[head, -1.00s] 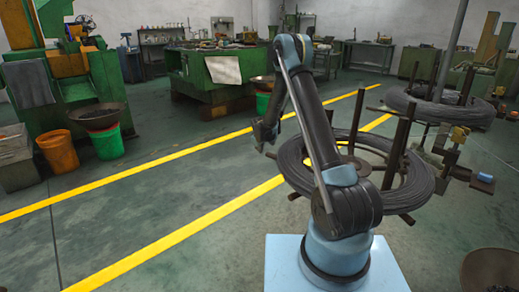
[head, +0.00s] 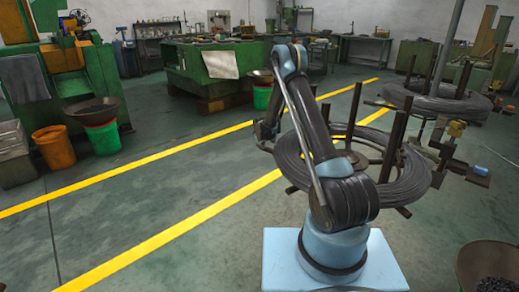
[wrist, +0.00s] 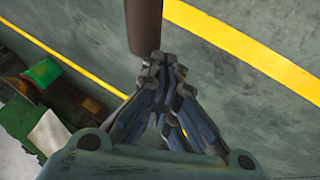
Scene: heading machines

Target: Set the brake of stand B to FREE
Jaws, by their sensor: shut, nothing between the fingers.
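Two stands with dark wire coils show in the head view: a near one (head: 410,178) behind my arm and a far one (head: 473,103) at the upper right. I see no letter on either, so I cannot tell which is stand B. A bracket with a yellowish block (head: 456,129) and a blue-ended part (head: 480,171) is right of the near coil. I cannot tell whether it is the brake. My gripper (head: 267,143) hangs left of the near coil, partly hidden by my arm. In the wrist view my gripper (wrist: 167,62) is shut and empty, close to a brown post (wrist: 144,25).
Yellow floor lines (head: 180,232) cross the open green floor at left. A green bench (head: 190,68) stands behind, a machine with orange (head: 54,147) and green buckets (head: 104,138) at left. A pan of dark pieces (head: 490,268) is at the lower right.

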